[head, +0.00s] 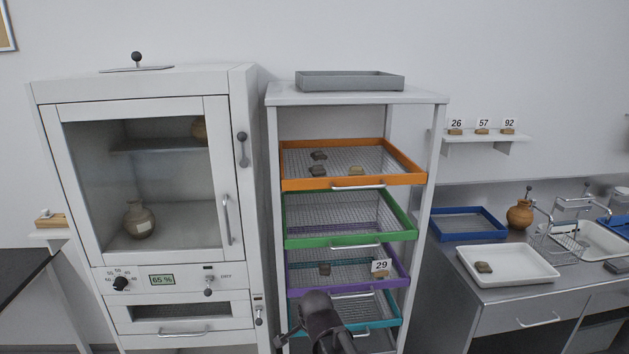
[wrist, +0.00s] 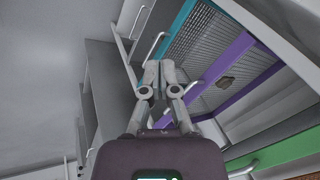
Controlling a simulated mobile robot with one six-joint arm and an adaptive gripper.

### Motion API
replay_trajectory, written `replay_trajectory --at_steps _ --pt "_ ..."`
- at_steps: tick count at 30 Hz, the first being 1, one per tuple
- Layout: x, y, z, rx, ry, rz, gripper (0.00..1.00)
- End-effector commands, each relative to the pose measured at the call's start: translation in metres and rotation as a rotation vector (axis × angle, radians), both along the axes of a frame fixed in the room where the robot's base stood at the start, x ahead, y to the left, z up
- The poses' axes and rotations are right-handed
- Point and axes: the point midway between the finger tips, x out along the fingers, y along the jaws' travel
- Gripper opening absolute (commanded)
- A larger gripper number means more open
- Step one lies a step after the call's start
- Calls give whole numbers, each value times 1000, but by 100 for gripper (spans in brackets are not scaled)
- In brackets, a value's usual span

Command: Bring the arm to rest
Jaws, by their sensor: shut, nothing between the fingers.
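My gripper (wrist: 158,68) shows in the wrist view with its two fingers together and nothing between them. It is in front of the drawer rack, near the teal tray (wrist: 188,22) and the purple tray (wrist: 222,75). In the head view, part of my arm (head: 322,322) stands at the bottom middle, in front of the lower trays. The gripper's fingertips cannot be made out there. Whether the fingers touch the rack cannot be told.
The rack holds an orange tray (head: 415,177) with several sherds, a green tray (head: 405,234), and the purple and teal trays. A closed white cabinet (head: 52,170) with a jar (head: 139,220) stands left. A steel counter (head: 470,275) with a white tray (head: 540,276) is right.

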Motion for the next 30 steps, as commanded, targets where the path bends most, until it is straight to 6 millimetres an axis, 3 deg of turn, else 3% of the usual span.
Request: replay_trajectory --at_steps 6,18,24,30 --pt "-15 -54 5 -127 90 194 0" --pt "-54 -138 13 -258 266 599 0" --pt "-74 -168 19 -274 332 785 0" --pt "-84 -182 21 -272 359 885 0"
